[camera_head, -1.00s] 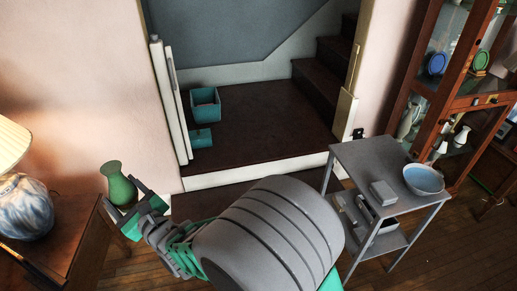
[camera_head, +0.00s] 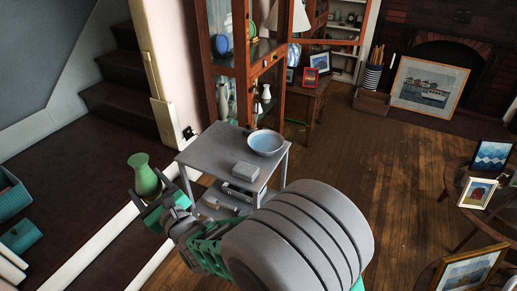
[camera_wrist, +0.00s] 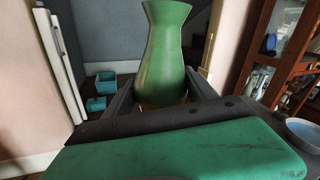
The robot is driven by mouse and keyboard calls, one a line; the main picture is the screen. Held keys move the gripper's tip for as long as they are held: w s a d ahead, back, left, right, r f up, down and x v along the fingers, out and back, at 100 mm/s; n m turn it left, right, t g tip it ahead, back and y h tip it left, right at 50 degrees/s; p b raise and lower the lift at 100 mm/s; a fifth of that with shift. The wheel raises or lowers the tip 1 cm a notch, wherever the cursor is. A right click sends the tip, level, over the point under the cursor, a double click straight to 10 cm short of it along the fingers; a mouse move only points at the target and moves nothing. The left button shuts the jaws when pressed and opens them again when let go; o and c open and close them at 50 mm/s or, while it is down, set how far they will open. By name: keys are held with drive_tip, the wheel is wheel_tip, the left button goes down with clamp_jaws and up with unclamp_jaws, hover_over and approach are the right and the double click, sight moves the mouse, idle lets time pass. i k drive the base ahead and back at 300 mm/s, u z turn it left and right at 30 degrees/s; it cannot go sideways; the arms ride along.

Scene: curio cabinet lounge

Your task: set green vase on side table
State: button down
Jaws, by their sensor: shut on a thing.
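The green vase (camera_head: 145,176) is held upright in my gripper (camera_head: 158,199), with the fingers on either side of its lower body. It also shows large in the wrist view (camera_wrist: 165,55), between the two fingers (camera_wrist: 163,100). The vase is in the air, left of a grey metal table (camera_head: 205,149) with a lower shelf. On the table top are a blue bowl (camera_head: 265,142) and a small grey box (camera_head: 246,170). The left part of the top is bare. The vase's base is partly hidden by the gripper.
A wooden glass cabinet (camera_head: 243,75) stands behind the table, its door open to the right. Several framed pictures stand on a round table (camera_head: 456,222) at right. Teal boxes (camera_head: 20,237) lie on the landing at left. Wooden floor (camera_head: 360,170) is clear right of the grey table.

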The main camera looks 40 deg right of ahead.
sight(209, 150)
drive_tip(key=i, duration=1)
